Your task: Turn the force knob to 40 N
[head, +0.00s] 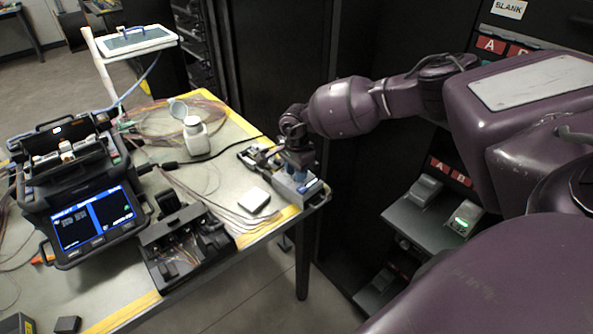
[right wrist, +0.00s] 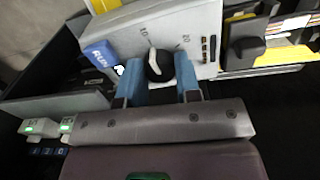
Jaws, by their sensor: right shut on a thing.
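The force knob (right wrist: 156,66) is black with a pale pointer. In the right wrist view it sits on the face of a light grey tester (right wrist: 205,35), and its pointer aims up and slightly left. In the head view my right gripper (head: 299,174) is at the tester (head: 292,193) on the table's right corner, and the knob is hidden. My left gripper is not in view.
A splicer with a lit screen (head: 92,217) stands at the left of the table. A black tool tray (head: 160,250), a white bottle (head: 196,138) and a small pale box (head: 254,199) lie between. Dark shelving with grey devices (head: 425,190) is close on the right.

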